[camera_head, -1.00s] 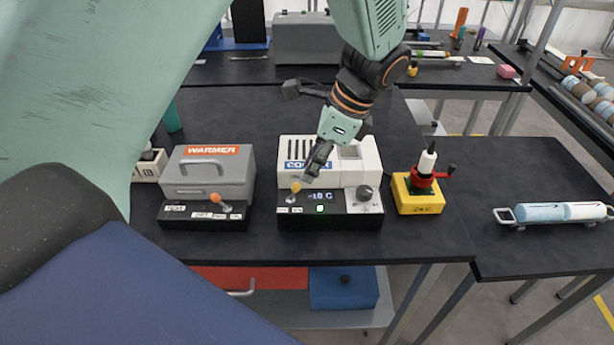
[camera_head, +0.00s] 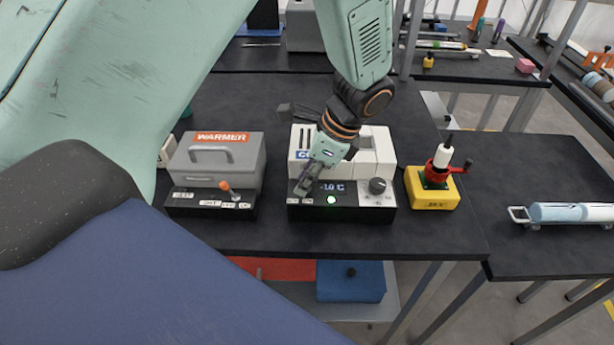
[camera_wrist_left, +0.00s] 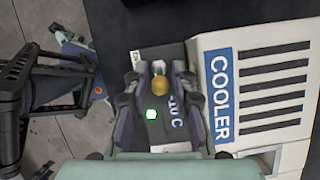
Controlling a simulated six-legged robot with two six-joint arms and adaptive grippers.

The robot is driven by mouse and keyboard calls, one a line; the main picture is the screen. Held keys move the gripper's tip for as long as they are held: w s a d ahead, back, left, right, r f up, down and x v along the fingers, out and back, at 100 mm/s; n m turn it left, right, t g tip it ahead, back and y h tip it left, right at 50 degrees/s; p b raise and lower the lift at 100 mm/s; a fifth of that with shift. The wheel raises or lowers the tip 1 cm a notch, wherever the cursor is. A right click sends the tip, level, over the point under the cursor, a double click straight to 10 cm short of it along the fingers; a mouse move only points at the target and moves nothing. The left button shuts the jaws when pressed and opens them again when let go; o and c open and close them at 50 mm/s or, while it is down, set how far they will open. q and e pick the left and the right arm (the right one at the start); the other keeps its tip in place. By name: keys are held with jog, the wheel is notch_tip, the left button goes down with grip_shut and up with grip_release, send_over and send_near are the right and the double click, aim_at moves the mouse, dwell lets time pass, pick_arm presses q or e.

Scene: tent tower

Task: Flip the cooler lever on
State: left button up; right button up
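The cooler (camera_head: 375,150) is a white box with a black front panel on the dark table, and its blue label shows in the wrist view (camera_wrist_left: 222,95). A green light (camera_head: 331,200) glows beside its display. My left gripper (camera_head: 304,190) is down at the left end of that panel and hides the lever in the head view. In the wrist view, the lever's yellow knob (camera_wrist_left: 160,85) lies between the two spread fingers (camera_wrist_left: 160,95), with gaps visible beside it. My right gripper does not show in the head view.
The grey warmer (camera_head: 215,160), with its orange-knobbed lever (camera_head: 225,187), stands left of the cooler. A yellow block with a red crank (camera_head: 433,190) stands close on the right. Bare table (camera_head: 280,235) lies in front. Dark machinery at the wrist view's left is unclear.

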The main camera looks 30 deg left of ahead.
pick_arm(q)
jog(key=shift+s+d+r, duration=0.1)
jog(key=shift+d, duration=0.05)
jog(key=shift+c, duration=0.6)
grip_shut()
jog(key=shift+w+d+g+y+p, duration=0.15)
jog(key=shift+g+y+p, duration=0.35)
jog(key=shift+p, duration=0.5)
jog(key=shift+w+f+y, duration=0.15)
jog(key=shift+f+y, duration=0.05)
jog(key=shift+y, duration=0.2)
jog(key=shift+o, duration=0.6)
grip_release()
